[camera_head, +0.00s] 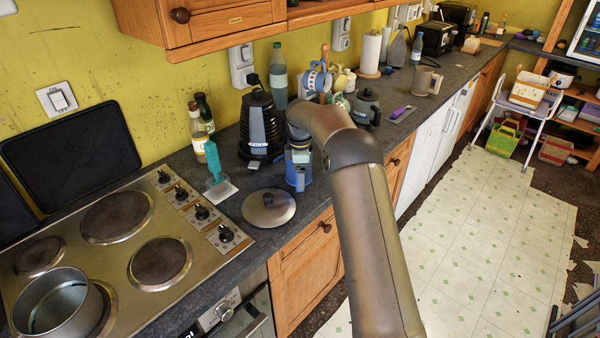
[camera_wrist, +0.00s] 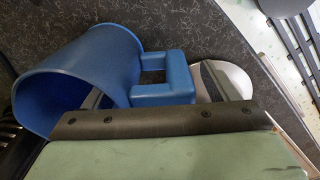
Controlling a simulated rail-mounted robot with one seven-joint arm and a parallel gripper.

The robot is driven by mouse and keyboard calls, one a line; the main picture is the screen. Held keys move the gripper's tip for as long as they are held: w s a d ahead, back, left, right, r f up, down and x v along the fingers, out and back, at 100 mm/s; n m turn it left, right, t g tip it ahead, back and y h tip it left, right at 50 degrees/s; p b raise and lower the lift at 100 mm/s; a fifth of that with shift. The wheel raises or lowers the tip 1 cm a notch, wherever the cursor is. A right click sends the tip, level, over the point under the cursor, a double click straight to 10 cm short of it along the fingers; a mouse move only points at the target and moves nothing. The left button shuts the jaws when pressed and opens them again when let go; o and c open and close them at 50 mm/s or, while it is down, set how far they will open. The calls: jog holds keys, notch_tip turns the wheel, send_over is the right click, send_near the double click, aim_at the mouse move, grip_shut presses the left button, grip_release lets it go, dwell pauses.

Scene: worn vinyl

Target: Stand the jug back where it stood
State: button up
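The blue jug (camera_head: 298,178) is on the dark worktop near its front edge in the head view, partly hidden by my wrist and arm. In the wrist view the jug (camera_wrist: 85,70) shows large, its mouth toward the lower left and its square handle (camera_wrist: 165,78) to the right. My gripper (camera_wrist: 155,90) has its fingers wide apart, one at the jug's mouth and one just beyond the handle's outer side. The jug's near wall and handle lie between them. Whether the fingers touch the jug is unclear.
A black kettle-like appliance (camera_head: 260,125) stands behind left of the jug. A round metal lid (camera_head: 269,207) lies to the left front, by the hob (camera_head: 120,262). A dark jug-shaped pot (camera_head: 367,108) and bottles stand nearby. The worktop's front edge is close.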

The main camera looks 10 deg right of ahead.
jog(key=shift+r, duration=0.1)
dwell(0.6)
jog(key=shift+r+p, duration=1.8)
jog(key=shift+r, duration=2.05)
notch_tip(320, 180, up, 17)
jog(key=shift+r, duration=0.15)
jog(key=shift+s, duration=0.1)
